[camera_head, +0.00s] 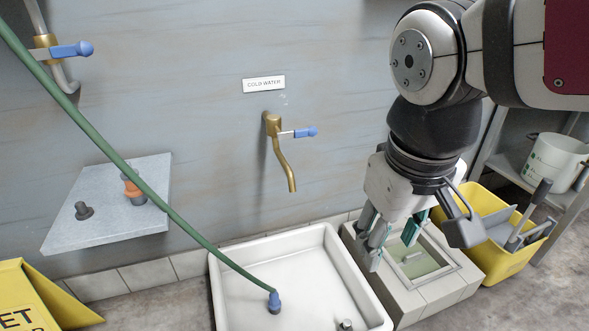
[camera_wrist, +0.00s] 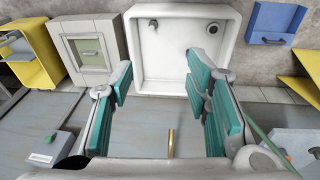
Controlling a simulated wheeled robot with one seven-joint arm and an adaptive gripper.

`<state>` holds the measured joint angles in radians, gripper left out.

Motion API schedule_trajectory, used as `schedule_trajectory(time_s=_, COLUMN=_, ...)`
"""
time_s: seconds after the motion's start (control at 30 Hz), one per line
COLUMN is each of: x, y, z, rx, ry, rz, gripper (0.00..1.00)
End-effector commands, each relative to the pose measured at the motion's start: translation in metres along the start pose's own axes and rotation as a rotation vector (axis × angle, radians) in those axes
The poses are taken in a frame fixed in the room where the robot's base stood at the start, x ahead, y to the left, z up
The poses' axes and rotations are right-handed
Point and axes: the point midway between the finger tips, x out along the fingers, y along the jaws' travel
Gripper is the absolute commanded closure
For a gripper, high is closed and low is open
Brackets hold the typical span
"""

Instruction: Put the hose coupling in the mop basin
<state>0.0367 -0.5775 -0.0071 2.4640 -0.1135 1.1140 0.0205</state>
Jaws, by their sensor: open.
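A blue-grey hose coupling (camera_head: 275,302) is at the end of a green hose (camera_head: 190,228). It is inside the white mop basin (camera_head: 220,290), low and seemingly at its floor. The basin also shows at the top of the wrist view (camera_wrist: 140,85). My gripper (camera_head: 392,243) is open and empty, fingers down, above and right of the basin, over a tiled block, clear of the coupling. In the wrist view, its teal-padded fingers (camera_wrist: 167,82) stand wide apart with nothing between them.
A grey wall shelf (camera_head: 65,235) holds an orange-and-grey fitting (camera_head: 133,188) and a dark stub (camera_head: 84,211). A brass tap (camera_head: 285,165) juts above the basin. A tiled block (camera_head: 425,300), yellow bucket (camera_head: 500,262) and yellow sign (camera_head: 40,300) flank it.

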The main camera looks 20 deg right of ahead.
Motion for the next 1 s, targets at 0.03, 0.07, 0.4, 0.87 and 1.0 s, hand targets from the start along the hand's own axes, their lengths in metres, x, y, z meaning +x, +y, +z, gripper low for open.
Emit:
schedule_trajectory(time_s=0.03, x=-0.003, y=-0.007, z=0.023, rx=0.003, ry=-0.02, rz=-0.022, gripper=0.56)
schedule_trajectory(time_s=0.07, x=-0.004, y=-0.011, z=0.035, rx=0.005, ry=-0.037, rz=-0.035, gripper=0.56)
schedule_trajectory(time_s=0.4, x=-0.006, y=-0.029, z=0.093, rx=0.007, ry=-0.126, rz=-0.098, gripper=0.56)
schedule_trajectory(time_s=0.87, x=-0.006, y=-0.029, z=0.092, rx=0.008, ry=-0.125, rz=-0.097, gripper=0.56)
schedule_trajectory(time_s=1.0, x=-0.006, y=-0.029, z=0.092, rx=0.008, ry=-0.124, rz=-0.097, gripper=0.56)
